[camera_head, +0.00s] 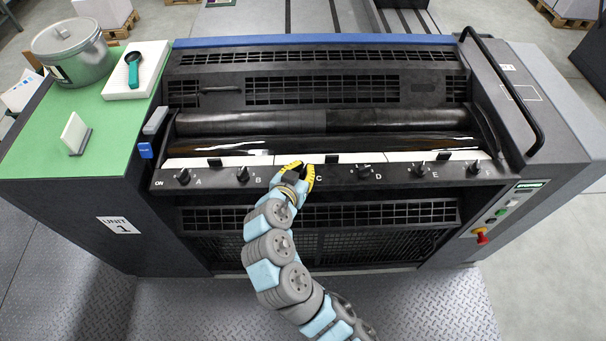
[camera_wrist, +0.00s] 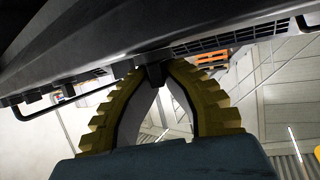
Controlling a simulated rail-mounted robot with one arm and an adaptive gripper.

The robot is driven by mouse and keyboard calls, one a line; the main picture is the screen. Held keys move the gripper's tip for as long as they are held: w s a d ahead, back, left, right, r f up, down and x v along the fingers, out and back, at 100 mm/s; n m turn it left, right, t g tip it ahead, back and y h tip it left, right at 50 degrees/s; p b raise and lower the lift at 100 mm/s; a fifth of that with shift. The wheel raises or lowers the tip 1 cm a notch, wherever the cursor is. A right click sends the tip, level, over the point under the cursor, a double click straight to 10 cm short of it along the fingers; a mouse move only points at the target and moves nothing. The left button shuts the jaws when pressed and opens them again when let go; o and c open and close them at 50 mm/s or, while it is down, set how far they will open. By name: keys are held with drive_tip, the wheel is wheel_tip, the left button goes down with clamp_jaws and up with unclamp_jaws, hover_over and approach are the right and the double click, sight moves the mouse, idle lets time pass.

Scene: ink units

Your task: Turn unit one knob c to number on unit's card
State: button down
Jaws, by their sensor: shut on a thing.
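Unit one (camera_head: 122,225) is a dark machine with a "UNIT 1" label on its left front. A row of black knobs lettered A to F runs along its front ledge. My gripper (camera_head: 303,172), with yellow fingers, is at knob C, just left of the letter C.
Knob B (camera_head: 242,174) and knob D (camera_head: 364,171) flank my gripper on the ledge. A black handrail (camera_head: 510,95) and a red emergency button (camera_head: 481,236) are at the right. A metal can (camera_head: 72,52) and a magnifier (camera_head: 133,68) sit on the left top.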

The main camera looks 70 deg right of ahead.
idle(0.5)
drive_tip(key=c, duration=1.1)
unclamp_jaws()
drive_tip(key=shift+c, duration=0.2)
drive_tip(key=v, duration=1.2)
drive_tip(key=shift+w, duration=0.15)
